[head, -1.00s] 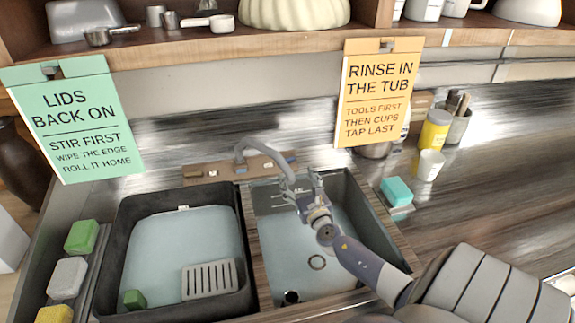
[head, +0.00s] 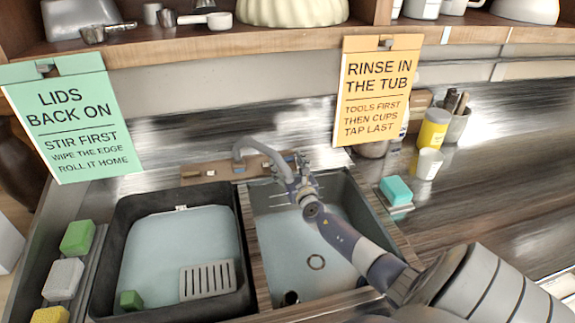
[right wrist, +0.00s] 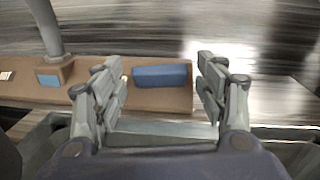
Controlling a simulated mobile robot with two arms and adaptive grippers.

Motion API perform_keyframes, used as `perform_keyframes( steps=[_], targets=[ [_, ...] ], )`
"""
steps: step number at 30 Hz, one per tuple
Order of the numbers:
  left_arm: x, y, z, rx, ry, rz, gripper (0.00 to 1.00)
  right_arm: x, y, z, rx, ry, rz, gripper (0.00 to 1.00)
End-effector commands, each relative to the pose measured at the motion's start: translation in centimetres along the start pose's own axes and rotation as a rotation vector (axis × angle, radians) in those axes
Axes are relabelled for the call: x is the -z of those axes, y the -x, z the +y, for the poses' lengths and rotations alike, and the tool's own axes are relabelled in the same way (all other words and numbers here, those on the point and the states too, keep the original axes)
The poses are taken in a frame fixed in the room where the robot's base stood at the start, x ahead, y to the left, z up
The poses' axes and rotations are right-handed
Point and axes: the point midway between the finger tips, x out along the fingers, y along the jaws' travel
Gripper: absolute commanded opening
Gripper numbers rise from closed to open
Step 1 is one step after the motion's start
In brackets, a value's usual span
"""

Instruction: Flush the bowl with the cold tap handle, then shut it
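The tap has a brown base (head: 215,172) behind the two basins and a grey curved spout (head: 262,148) reaching over the right basin (head: 290,238). A blue block-shaped handle (right wrist: 160,75) lies at the right end of the base in the right wrist view. A small blue marker (right wrist: 48,81) sits beside the spout foot. My right gripper (right wrist: 160,88) is open, its fingers on either side of the handle as seen, with no clear contact. In the head view my right gripper (head: 298,166) partly hides the handle. No running water is discernible. My left gripper is out of view.
A black tub (head: 105,255) with pale water, a grey grate (head: 207,280) and a green sponge (head: 131,300) is left of the basin. A teal sponge (head: 396,189) lies at right. A yellow sign (head: 376,95) hangs above the counter behind.

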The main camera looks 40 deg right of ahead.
Motion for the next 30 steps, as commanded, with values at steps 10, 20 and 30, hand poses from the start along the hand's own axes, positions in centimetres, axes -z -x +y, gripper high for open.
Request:
perform_keyframes(
  steps=[10,20,30],
  targets=[
    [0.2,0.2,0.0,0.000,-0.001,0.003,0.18,-0.1,0.0,0.1,0.011,-0.010,-0.001,0.24],
    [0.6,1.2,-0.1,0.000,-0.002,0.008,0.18,-0.1,0.0,0.3,0.113,-0.086,-0.001,0.24],
    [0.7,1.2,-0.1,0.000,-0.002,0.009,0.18,0.0,0.0,0.3,0.112,-0.085,-0.001,0.68]
  ],
)
